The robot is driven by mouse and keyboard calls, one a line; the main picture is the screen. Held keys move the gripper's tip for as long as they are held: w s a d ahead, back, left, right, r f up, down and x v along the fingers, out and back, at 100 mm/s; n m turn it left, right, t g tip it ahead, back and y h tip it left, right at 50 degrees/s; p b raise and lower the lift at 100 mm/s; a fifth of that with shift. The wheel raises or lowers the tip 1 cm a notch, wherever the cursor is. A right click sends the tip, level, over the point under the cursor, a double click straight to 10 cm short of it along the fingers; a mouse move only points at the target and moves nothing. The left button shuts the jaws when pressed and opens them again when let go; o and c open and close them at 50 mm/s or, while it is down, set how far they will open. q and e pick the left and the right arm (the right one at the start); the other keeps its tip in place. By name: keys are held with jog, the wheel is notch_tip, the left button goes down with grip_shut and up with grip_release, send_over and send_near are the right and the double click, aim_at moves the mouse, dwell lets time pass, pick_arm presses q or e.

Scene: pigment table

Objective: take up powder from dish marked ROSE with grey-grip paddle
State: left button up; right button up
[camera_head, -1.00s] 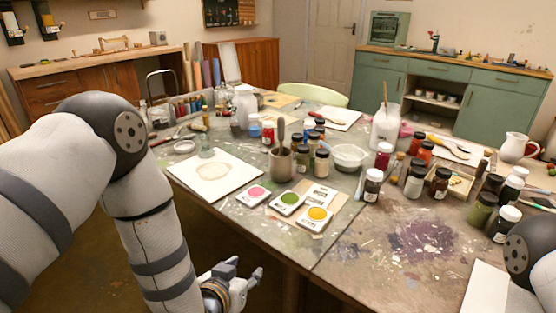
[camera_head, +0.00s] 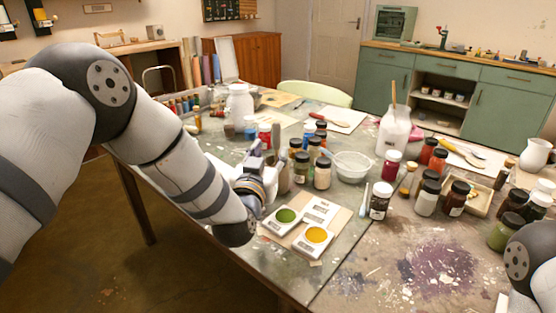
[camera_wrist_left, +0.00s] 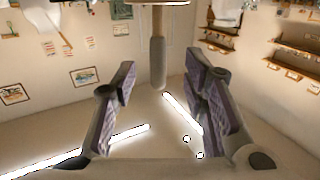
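A grey paddle grip (camera_head: 276,138) stands upright out of a grey cup (camera_head: 284,179), which my left gripper partly hides. My left gripper (camera_head: 264,158) is beside the grip in the head view. In the left wrist view its two fingers (camera_wrist_left: 160,98) are spread, and the rounded end of the grip (camera_wrist_left: 158,62) shows between and beyond them, with clear space on both sides. The pink powder dish is hidden behind my left arm. A green powder dish (camera_head: 273,225) and a yellow powder dish (camera_head: 305,246) show beside it. My right gripper is out of view.
Several jars (camera_head: 322,173) stand close behind and right of the cup. The stained table front (camera_head: 425,265) is mostly clear.

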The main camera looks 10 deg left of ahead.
aim_at(276, 142)
pick_arm(q)
jog(key=w, duration=0.4)
jog(key=w+b, duration=0.1)
jog(key=w, duration=0.2)
jog(key=shift+d, duration=0.25)
jog(key=shift+r, duration=0.15)
jog(key=shift+c, duration=0.2)
grip_shut()
